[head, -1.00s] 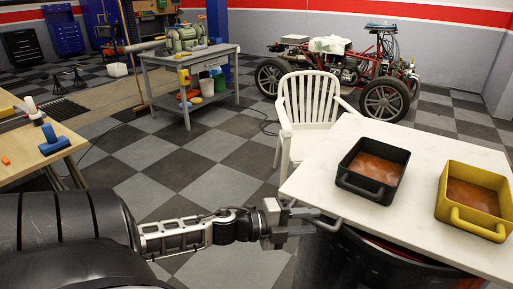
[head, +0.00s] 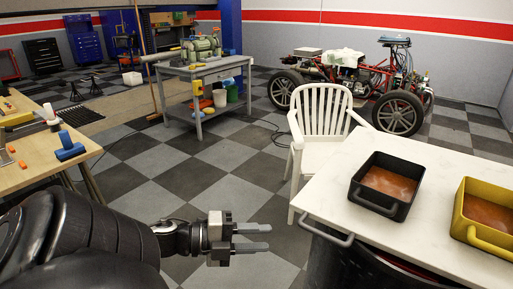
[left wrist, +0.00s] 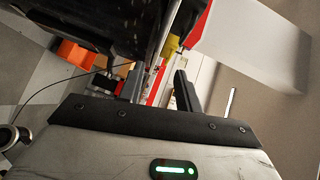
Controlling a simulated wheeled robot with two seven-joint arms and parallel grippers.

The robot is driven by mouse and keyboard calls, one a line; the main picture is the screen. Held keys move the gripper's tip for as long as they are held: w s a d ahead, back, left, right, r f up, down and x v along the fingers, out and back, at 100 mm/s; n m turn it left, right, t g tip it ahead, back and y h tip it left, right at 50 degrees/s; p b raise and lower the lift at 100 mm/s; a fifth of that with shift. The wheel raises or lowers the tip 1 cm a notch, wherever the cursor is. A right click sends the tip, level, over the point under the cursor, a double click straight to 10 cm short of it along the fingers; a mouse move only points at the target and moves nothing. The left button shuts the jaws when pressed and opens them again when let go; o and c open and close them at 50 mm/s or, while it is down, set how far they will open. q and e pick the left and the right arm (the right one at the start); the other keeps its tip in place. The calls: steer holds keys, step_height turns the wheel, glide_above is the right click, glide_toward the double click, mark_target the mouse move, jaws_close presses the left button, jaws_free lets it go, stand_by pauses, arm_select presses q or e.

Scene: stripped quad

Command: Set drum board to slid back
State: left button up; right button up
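The drum board is a white slab (head: 335,190) lying over a dark drum (head: 340,262) at the lower right of the head view. A grey bar handle (head: 327,231) sticks out at its front left edge. My left gripper (head: 268,237) is to the left of the handle, apart from it, with its two fingers parted and nothing between them. In the left wrist view the parted fingers (left wrist: 160,88) also show empty. My right gripper is in neither view.
A black bin (head: 378,205) and a yellow bin (head: 490,238), both with brown contents, stand on the board. A white chair (head: 322,115) stands behind it. A wooden workbench (head: 35,160) is at left. Checkered floor around my left gripper is open.

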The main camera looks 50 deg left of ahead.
arm_select(q)
steer(key=shift+c, duration=0.3)
steer(key=shift+f, duration=0.15)
steer(key=c, duration=0.5)
steer(key=d+f+n+y, duration=0.1)
steer(key=f+n, duration=0.1)
steer(key=n, duration=0.1)
steer(key=d+f+n+y, duration=0.2)
steer(key=f+n, duration=0.1)
steer(key=n, duration=0.1)
steer(key=d+f+n+y, duration=0.1)
steer(key=f+n+y, duration=0.1)
steer(key=n, duration=0.1)
steer(key=shift+w+d+f+n, duration=0.25)
steer(key=shift+w+f+n, duration=0.05)
steer(key=shift+f+n, duration=0.1)
jaws_close()
steer(key=s+d+f+n+g, duration=0.1)
steer(key=d+f+n, duration=0.3)
steer(key=d, duration=0.5)
steer(key=d+f+n+g, duration=0.3)
steer(key=d+n, duration=0.1)
steer(key=d, duration=0.5)
steer(key=shift+s+f+h, duration=0.3)
steer(key=shift+s+f, duration=0.05)
steer(key=shift+f, duration=0.05)
